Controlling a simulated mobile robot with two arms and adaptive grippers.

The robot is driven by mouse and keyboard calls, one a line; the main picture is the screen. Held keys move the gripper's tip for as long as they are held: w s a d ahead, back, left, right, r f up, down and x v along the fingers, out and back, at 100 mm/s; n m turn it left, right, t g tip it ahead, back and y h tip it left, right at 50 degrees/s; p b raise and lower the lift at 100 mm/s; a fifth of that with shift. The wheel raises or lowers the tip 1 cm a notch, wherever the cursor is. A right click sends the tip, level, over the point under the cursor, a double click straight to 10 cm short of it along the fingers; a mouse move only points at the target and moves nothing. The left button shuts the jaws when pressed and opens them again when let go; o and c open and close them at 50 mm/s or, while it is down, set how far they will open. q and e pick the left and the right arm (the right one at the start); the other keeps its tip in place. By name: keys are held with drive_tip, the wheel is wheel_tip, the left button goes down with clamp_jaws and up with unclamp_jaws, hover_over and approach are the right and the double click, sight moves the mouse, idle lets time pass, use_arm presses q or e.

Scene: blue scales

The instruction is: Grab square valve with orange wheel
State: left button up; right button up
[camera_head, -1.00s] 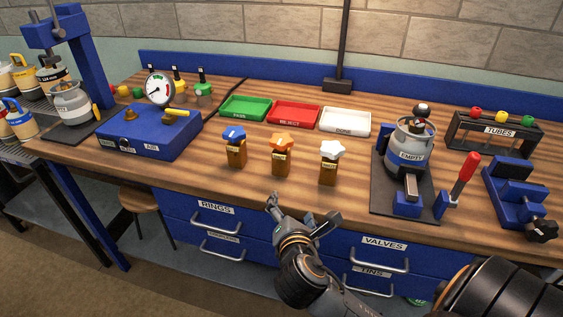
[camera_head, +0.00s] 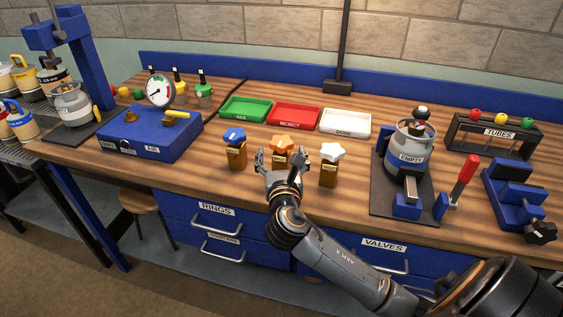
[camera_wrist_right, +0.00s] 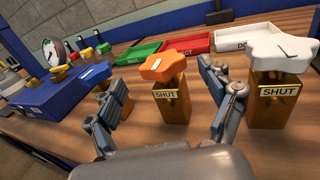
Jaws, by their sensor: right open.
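The square valve with the orange wheel (camera_head: 281,144) stands upright on the wooden bench, in the middle of a row of three valves. In the right wrist view its orange wheel (camera_wrist_right: 162,65) and square brass body (camera_wrist_right: 172,103) with a SHUT label show between my fingers. My right gripper (camera_head: 277,160) is open, its fingers pointing at this valve from the front; in the head view they partly hide its body. In the wrist view the fingertips (camera_wrist_right: 165,85) are on either side of it, with gaps. My left gripper is not in view.
A blue-wheeled valve (camera_head: 236,150) stands to the left and a white-wheeled valve (camera_head: 329,165) close on the right. Behind are green (camera_head: 245,109), red (camera_head: 294,115) and white (camera_head: 345,123) trays. A blue box with a gauge (camera_head: 149,134) is further left.

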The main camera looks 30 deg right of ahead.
sight(281, 140)
drive_tip(key=x, duration=0.5)
drive_tip(key=shift+w+d+p, duration=0.1)
drive_tip(key=shift+d+p, duration=0.05)
drive_tip(key=shift+p, duration=0.15)
drive_tip(key=shift+r, duration=0.15)
clamp_jaws()
